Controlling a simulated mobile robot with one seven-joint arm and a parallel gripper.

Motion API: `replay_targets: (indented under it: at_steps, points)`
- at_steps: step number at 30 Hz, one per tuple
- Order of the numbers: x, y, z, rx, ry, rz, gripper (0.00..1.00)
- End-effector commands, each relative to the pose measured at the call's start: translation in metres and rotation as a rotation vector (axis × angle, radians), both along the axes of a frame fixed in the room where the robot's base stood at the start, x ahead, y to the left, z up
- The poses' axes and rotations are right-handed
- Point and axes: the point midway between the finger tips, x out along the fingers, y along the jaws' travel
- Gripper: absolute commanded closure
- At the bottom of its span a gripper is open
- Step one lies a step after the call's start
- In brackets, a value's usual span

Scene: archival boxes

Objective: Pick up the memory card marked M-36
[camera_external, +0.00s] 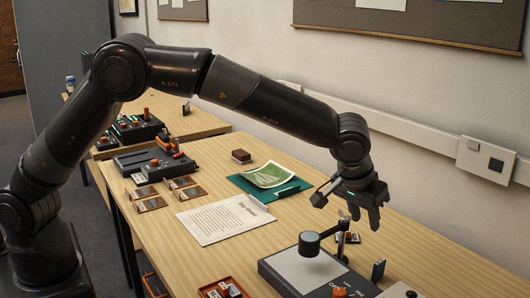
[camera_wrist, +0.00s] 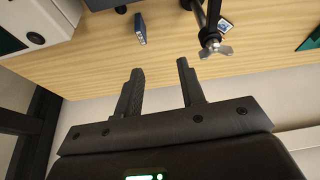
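No M-36 marking is legible in either view, so I cannot tell which item is that card. Small candidates are an upright dark blue piece (camera_wrist: 140,28), also seen in the external view (camera_external: 378,269), and a small blue-and-white item (camera_wrist: 226,25) by a stand's foot. An orange tray (camera_external: 206,291) at the bottom edge holds small labelled pieces. Several labelled brown-edged pieces (camera_external: 146,198) lie at the left of the table. My gripper (camera_external: 368,217) is above the table's right part, fingers pointing down. In the wrist view its fingers (camera_wrist: 159,68) are apart with nothing between them.
A lamp or magnifier on a stand (camera_external: 309,243) rises close to my gripper, over a grey-topped device (camera_external: 285,266). A wing nut (camera_wrist: 216,49) shows near my fingers. A printed sheet (camera_external: 225,219) and green folder (camera_external: 290,190) lie mid-table. The wall is behind.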

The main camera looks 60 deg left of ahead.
Motion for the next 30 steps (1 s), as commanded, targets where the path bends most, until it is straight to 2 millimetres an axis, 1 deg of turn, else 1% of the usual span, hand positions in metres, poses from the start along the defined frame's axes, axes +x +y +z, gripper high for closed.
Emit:
replay_targets:
  at_steps: [1, 3, 6, 8, 11, 18, 26, 30]
  points:
    - [0.0, -0.014, -0.012, 0.005, -0.001, -0.004, 0.64]
    - [0.0, -0.027, -0.023, 0.008, -0.004, -0.005, 0.64]
    - [0.0, -0.037, -0.032, 0.008, -0.007, -0.003, 0.64]
    - [0.001, -0.039, -0.036, 0.01, -0.008, -0.004, 0.64]
    - [0.004, -0.04, -0.044, 0.01, -0.008, -0.002, 0.64]
    - [0.018, -0.038, -0.077, 0.01, -0.008, -0.004, 0.64]
    - [0.028, -0.034, -0.097, 0.01, -0.007, -0.003, 0.64]
    - [0.037, -0.03, -0.116, 0.01, -0.007, -0.003, 0.64]
